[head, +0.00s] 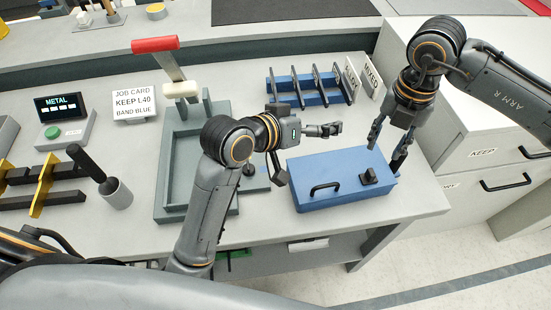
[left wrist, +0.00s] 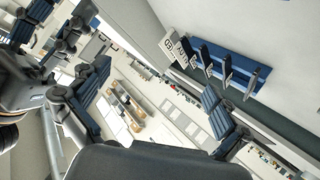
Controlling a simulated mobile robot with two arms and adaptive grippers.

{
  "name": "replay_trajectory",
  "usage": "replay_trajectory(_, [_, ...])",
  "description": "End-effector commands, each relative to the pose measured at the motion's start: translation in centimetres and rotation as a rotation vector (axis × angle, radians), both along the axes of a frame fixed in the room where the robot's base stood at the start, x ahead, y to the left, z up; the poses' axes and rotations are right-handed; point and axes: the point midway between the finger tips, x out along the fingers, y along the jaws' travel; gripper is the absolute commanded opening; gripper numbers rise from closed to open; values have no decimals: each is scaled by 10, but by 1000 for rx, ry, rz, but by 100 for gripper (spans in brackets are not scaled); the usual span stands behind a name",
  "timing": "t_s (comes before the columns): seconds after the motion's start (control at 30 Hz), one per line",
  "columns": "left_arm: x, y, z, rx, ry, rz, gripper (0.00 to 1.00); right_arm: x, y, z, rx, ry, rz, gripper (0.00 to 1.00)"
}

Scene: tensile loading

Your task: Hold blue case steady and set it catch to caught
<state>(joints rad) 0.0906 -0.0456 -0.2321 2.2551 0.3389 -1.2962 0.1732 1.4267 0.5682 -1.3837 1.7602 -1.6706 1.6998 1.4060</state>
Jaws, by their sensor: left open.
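The blue case (head: 340,161) lies on the bench near its front right edge, lid down. I cannot tell the catch's setting. My left gripper (head: 308,152) is open and empty, above and beside the case's left back corner; its spread fingers also show in the left wrist view (left wrist: 158,103). My right gripper (head: 384,158) points down at the case's right back corner with its fingers apart. Whether they touch the case is unclear.
A blue rack (head: 312,98) with dark uprights stands behind the case, also seen in the left wrist view (left wrist: 257,76). A grey tray fixture (head: 162,205) with a red-handled lever (head: 155,44) is to the left. White drawers (head: 490,145) stand at right.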

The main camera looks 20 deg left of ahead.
Motion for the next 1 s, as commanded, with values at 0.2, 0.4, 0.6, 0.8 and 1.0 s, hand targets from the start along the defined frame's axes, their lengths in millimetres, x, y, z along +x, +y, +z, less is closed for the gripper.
replay_trajectory(0.2, [-49,29,-23,-69,365,304,100,0,0,0,0,0,0,38])
replay_trajectory(0.4, [-82,50,-34,-128,550,526,100,0,0,0,0,0,0,38])
replay_trajectory(0.6, [-88,55,-42,-146,601,598,100,0,0,0,0,0,0,38])
replay_trajectory(0.8, [-71,49,-67,-142,604,597,100,0,0,0,0,0,0,38])
replay_trajectory(1.0, [-48,40,-99,-144,602,596,100,0,0,0,0,0,0,38])
